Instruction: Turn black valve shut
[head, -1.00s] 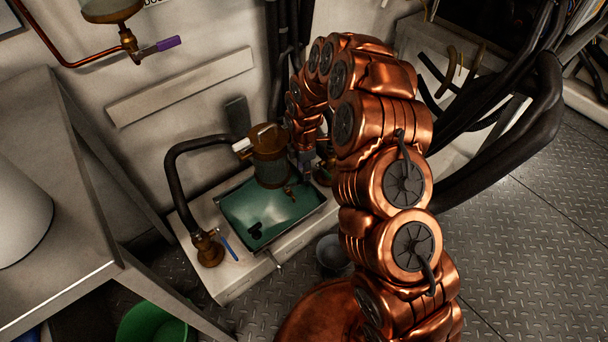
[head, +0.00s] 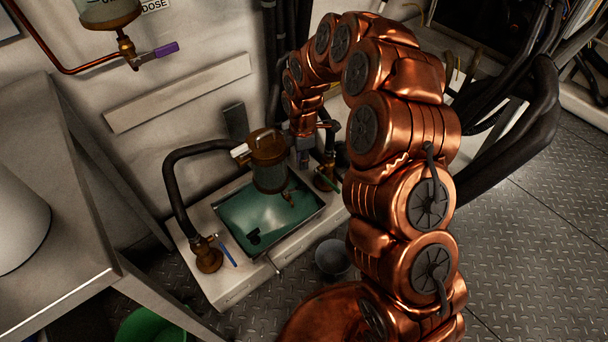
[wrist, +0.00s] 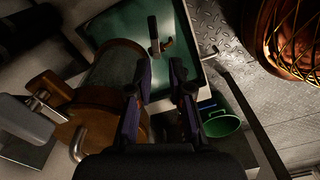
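A brass canister (head: 270,172) with a white side handle stands over the green tray (head: 318,211). A small tap with a dark grey or black lever (wrist: 154,30) shows just beyond my fingertips in the wrist view; it looks like the canister's lower tap (head: 290,196). I cannot tell for sure that it is the black valve. My gripper (wrist: 160,75) is open, its two dark fingers apart with nothing between them. The canister (wrist: 115,75) is close to the left finger. In the head view my gripper (head: 304,158) is small and partly hidden behind the canister.
A blue-handled valve (head: 210,256) is left of the tray and a green-handled valve (head: 325,178) right of it. A purple-handled valve (head: 160,52) is high on the wall. A grey bucket (head: 332,259) stands on the floor; a green bucket (head: 150,326) is under the table (head: 80,285).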

